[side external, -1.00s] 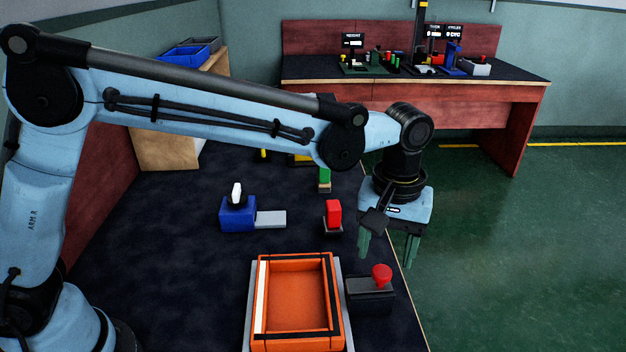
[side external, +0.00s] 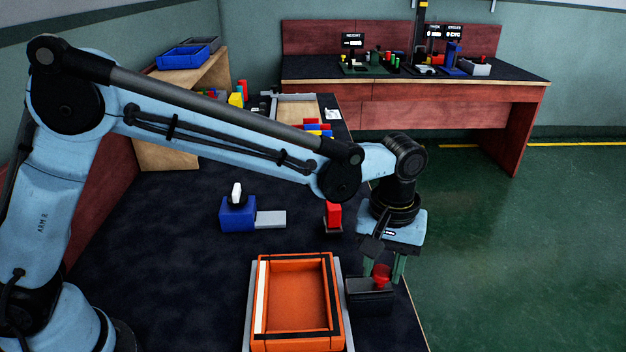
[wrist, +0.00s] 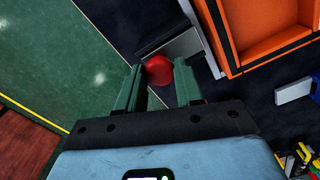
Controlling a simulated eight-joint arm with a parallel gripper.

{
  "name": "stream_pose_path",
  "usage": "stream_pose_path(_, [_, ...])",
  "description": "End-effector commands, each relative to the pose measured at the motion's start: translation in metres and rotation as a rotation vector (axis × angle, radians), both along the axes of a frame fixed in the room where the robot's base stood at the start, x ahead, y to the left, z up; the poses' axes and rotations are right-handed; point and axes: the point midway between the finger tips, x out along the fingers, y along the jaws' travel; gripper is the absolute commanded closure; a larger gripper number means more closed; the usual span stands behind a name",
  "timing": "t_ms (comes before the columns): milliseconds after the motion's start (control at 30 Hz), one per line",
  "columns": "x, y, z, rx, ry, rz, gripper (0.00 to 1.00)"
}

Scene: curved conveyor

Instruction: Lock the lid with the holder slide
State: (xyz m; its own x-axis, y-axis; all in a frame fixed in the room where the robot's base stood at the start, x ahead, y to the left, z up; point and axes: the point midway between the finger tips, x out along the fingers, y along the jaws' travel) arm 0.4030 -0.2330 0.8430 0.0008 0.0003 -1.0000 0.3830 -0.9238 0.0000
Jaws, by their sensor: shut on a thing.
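My gripper (side external: 382,277) points down at the right edge of the dark table, its two green fingers shut on the red knob (side external: 381,270). The knob stands on a dark block (side external: 370,297) just right of the orange box (side external: 293,342). In the wrist view the round red knob (wrist: 159,70) sits between the fingertips, with the grey-and-dark block (wrist: 180,47) beyond it. The orange box is open at the top, with black strips and a white strip along its rim, and rests on a grey plate (side external: 247,330). I cannot tell which part is the lid or the slide.
A blue block (side external: 238,214) with a white-topped knob and a grey bar stands behind the box. A red block (side external: 333,213) stands right of it. Coloured bricks and a tray lie at the back. The table's left front is clear.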

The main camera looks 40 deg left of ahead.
Motion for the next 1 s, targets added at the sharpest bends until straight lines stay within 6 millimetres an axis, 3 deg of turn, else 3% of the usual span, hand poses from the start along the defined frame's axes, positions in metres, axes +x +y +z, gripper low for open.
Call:
stream_pose_path(100, [0.0,0.0,0.0,0.0,0.0,0.0,1.0])
stream_pose_path(333, [-0.003,0.003,0.0,0.0,0.0,0.001,1.0])
stream_pose_path(600, [-0.022,0.023,0.001,0.001,0.001,0.0,1.0])
stream_pose_path(933, [-0.025,0.026,0.001,0.004,0.005,0.001,1.0])
stream_pose_path(967, [-0.025,0.026,0.001,0.004,0.005,0.001,0.62])
stream_pose_path(1000, [-0.025,0.026,0.001,0.004,0.005,0.001,0.56])
